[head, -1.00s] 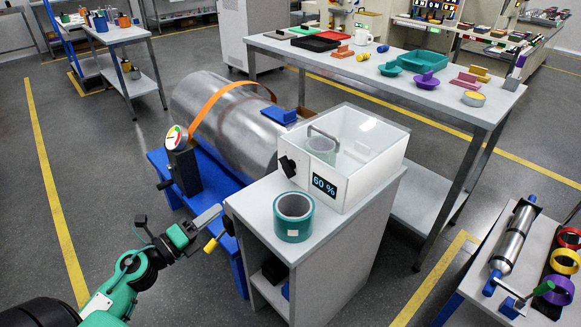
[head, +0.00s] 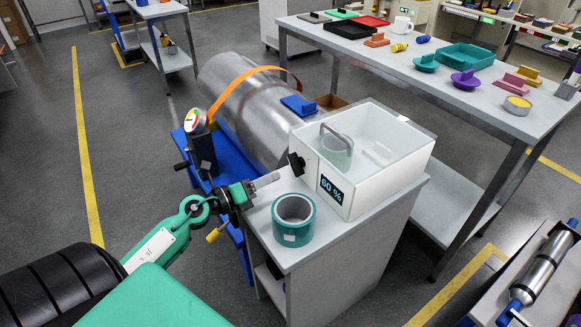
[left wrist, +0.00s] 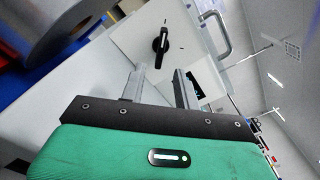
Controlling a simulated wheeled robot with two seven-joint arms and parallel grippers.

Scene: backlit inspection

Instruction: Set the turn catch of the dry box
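The dry box (head: 352,199) is a white box with a clear lid and handle, standing on a white cabinet. A pale green roll shows inside it. Its black turn catch (head: 296,164) sits on the box's left end. In the left wrist view the catch (left wrist: 160,46) is a dark lever, nearly upright in the picture, with a small dark mark above it. My left gripper (head: 267,181) is just left of the catch and apart from it. In the left wrist view its two fingers (left wrist: 157,84) are spread with nothing between them, pointing toward the catch. My right gripper is not seen.
A teal tape roll (head: 293,221) stands on the cabinet top (head: 300,256), close to my left gripper. A metal cylinder (head: 240,108) on a blue stand, with a gauge (head: 196,121), is behind my left arm. The box display (head: 331,189) reads 60 %.

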